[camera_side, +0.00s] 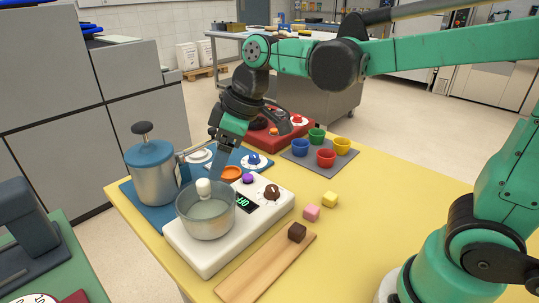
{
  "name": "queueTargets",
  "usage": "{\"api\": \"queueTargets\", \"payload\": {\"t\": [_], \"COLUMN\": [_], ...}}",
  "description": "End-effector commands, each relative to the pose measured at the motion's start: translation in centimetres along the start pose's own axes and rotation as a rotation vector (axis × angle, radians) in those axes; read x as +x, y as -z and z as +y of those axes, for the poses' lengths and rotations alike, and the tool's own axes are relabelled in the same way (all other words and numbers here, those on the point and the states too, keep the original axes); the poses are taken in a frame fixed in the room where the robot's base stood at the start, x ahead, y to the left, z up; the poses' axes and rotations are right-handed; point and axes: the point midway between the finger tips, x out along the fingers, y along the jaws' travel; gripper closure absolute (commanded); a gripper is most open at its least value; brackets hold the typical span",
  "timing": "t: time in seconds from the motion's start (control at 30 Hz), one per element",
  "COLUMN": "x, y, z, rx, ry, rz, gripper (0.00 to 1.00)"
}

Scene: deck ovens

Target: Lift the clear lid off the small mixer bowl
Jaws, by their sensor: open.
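The small mixer bowl (207,220) is a grey metal bowl at the left end of a white base (200,262) on the yellow table. The clear lid (206,208) appears to lie across its top, with a white knob (203,187) standing upright in the middle. My gripper (216,172) is open and points down just behind and slightly right of the knob. It appears empty; whether a finger touches the knob or lid cannot be told from this angle. The base carries a dark display (247,202) reading OFF and a brown dial (271,192).
A blue-lidded metal pot (152,180) stands close at left on a blue mat. A red device (272,137) is behind. Coloured cups stand on a grey mat (308,163). The table's right side is mostly clear.

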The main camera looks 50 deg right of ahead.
Motion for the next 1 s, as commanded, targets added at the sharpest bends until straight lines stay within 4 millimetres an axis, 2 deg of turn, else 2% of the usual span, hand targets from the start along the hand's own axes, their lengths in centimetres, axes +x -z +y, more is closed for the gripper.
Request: {"api": "queueTargets", "payload": {"t": [0.17, 0.6, 0.93, 1.0], "x": [1.0, 5.9, 6.4, 6.4], "y": [1.4, 1.4, 1.3, 1.3], "z": [-0.2, -0.5, -0.5, -0.5], "rx": [-0.085, -0.089, -0.088, -0.088], "ry": [0.05, 0.05, 0.049, 0.049], "rz": [-0.013, -0.012, -0.013, -0.013], "gripper": [0.32, 0.32, 0.32, 0.52]}}
